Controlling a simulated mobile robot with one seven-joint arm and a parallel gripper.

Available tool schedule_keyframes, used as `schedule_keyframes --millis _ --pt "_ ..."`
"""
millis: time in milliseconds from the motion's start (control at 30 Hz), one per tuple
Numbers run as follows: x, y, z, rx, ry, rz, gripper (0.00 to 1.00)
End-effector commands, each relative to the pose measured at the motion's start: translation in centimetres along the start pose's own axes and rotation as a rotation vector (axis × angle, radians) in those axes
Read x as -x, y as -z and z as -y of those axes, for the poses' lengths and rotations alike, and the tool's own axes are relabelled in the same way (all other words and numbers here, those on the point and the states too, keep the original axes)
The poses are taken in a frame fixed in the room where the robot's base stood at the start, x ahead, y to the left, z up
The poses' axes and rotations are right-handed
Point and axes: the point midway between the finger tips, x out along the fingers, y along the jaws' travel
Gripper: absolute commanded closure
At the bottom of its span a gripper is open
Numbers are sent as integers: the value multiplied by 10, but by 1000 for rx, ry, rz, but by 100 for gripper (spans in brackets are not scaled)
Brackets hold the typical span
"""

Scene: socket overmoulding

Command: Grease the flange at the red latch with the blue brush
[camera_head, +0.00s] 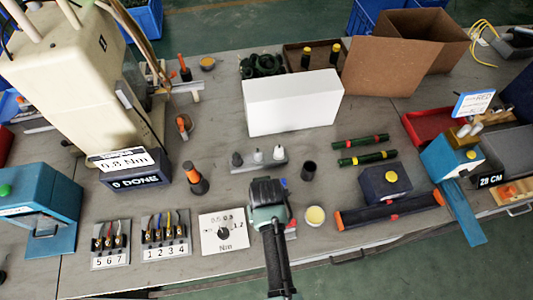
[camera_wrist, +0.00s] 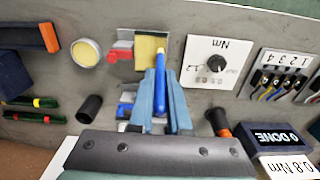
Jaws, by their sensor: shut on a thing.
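The red latch (camera_wrist: 120,48) is just left of that panel, on a grey part. Its red also shows beside my gripper (camera_head: 269,208) in the head view (camera_head: 291,233). The flange itself cannot be told apart clearly. A round pot with pale yellow content (camera_head: 315,216) stands right of my gripper, also in the wrist view (camera_wrist: 86,53).
A dial card (camera_head: 223,232) lies left of my gripper. A black cup (camera_head: 309,170) and a grey holder with several pegs (camera_head: 258,164) stand behind it. A dark bar with orange ends (camera_head: 390,210) lies right. A white box (camera_head: 292,103) stands farther back.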

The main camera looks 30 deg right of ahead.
Motion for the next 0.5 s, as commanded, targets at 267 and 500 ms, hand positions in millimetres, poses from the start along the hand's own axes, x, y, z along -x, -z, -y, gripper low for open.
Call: schedule_keyframes --millis 267,500 --pt "2 -15 0 0 0 6 100" --pt "0 -16 0 0 0 5 100"
